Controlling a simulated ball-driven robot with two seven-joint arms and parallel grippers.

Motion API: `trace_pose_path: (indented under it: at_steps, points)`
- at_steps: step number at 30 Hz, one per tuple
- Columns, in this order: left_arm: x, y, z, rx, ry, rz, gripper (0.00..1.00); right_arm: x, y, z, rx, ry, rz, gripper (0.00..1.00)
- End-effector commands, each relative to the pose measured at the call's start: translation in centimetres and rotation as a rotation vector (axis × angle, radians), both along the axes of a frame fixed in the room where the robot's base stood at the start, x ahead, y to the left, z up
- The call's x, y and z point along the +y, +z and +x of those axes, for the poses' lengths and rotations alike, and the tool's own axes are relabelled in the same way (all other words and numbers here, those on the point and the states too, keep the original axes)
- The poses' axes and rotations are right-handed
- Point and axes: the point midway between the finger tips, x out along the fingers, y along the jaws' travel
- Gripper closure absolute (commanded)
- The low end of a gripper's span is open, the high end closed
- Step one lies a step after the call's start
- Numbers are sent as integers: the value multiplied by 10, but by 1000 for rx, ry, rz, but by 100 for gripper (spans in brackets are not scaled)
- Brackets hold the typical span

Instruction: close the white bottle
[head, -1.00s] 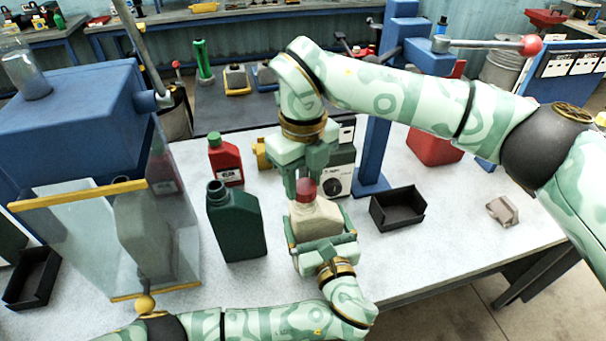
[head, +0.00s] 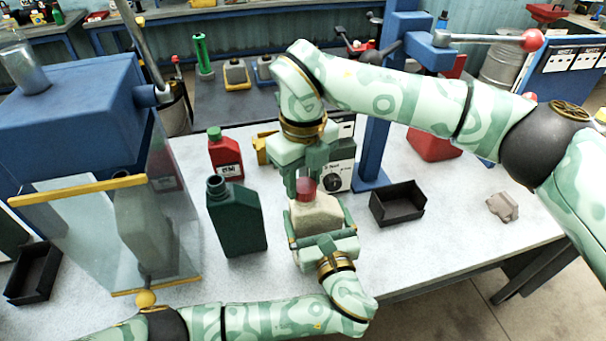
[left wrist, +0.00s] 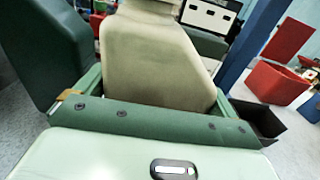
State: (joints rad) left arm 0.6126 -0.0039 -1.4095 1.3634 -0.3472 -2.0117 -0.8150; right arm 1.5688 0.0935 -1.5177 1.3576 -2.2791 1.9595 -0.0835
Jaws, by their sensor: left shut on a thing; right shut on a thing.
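The white bottle (head: 316,216) is cream-coloured and stands upright near the middle of the table. My left gripper (head: 319,228) is shut around its body from the front. In the left wrist view the bottle body (left wrist: 160,60) fills the space between the fingers. A red cap (head: 306,188) is at the bottle's top. My right gripper (head: 309,178) points down from above and is shut on the cap. The cap appears to touch the neck; the fingers partly hide the join, so I cannot tell how tightly it sits.
A dark green open-topped bottle (head: 238,220) stands just left of the white bottle. A red bottle (head: 226,158) with a green cap is behind it. A black tray (head: 397,207) is to the right. A clear-sided blue machine (head: 75,115) fills the left. The front right tabletop is mostly free.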

Motion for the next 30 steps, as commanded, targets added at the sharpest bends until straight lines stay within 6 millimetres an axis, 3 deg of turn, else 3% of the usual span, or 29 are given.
trace_pose_path:
  at_steps: [4,8,30]
  points:
    - [0,-1,0,2,-1,-2,69,-1,0,1,0,-139,0,83]
    - [0,-1,0,2,-1,-2,69,-2,0,2,-2,-490,0,83]
    - [-1,0,-1,1,-2,0,69,-6,-1,-5,4,-2930,1,83]
